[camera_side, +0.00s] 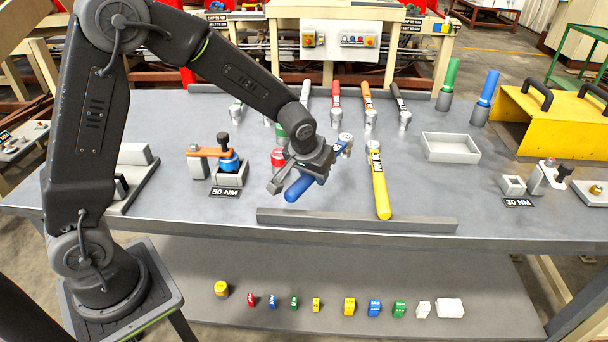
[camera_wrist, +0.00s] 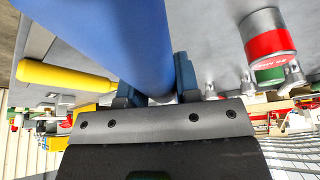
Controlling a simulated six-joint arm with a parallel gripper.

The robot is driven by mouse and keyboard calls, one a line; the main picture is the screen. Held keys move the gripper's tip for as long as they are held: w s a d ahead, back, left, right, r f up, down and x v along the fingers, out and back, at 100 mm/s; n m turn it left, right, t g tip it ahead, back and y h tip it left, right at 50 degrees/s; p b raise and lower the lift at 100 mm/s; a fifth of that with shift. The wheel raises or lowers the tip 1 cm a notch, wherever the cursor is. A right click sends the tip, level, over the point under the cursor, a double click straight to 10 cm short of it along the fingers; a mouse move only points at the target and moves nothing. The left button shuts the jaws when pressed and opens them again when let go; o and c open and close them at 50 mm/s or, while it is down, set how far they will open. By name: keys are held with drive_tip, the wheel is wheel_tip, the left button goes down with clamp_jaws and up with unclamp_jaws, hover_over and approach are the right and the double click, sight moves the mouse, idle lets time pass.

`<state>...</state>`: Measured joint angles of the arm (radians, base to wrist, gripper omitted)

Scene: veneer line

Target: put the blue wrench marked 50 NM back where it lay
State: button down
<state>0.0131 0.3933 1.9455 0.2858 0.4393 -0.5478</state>
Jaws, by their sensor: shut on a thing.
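My gripper (camera_side: 306,172) is shut on a blue wrench (camera_side: 299,189), above the table behind the front rail. The blue handle slants down to the left of the jaws, and the pale head with a blue band points up to the right. Its marking cannot be read. In the wrist view the blue handle (camera_wrist: 130,35) passes large between the two fingers of my gripper (camera_wrist: 155,90). A yellow wrench (camera_side: 379,188) lies just right, its handle end on the grey front rail (camera_side: 290,217). A 50 NM plate (camera_side: 225,192) lies at the left fixture.
An orange-handled fixture (camera_side: 229,172) stands left. Red and green cylinders (camera_side: 278,157) stand close behind my gripper. Several wrenches lie along the back, including an orange one (camera_side: 368,97). A grey tray (camera_side: 425,147) and yellow cover (camera_side: 535,115) are right.

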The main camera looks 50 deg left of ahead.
drive_tip(key=shift+w+d+r+n+g+y, duration=0.25)
drive_tip(key=shift+w+r+n, duration=0.35)
drive_tip(key=shift+n, duration=0.35)
drive_tip(key=shift+w+d+r+n+g+y, duration=0.15)
drive_tip(key=shift+w+d+r+n+y, duration=0.2)
drive_tip(key=shift+w+n, duration=0.45)
drive_tip(key=shift+w+d+r+n+g+y, duration=0.25)
drive_tip(key=shift+w+r+n, duration=0.35)
drive_tip(key=shift+n, duration=0.45)
drive_tip(key=shift+a, duration=0.1)
drive_tip(key=shift+f, duration=3.5)
drive_tip(key=c, duration=0.8)
unclamp_jaws()
drive_tip(key=shift+s+f, duration=0.1)
drive_tip(key=shift+o, duration=0.2)
wheel_tip(320, 180, up, 8)
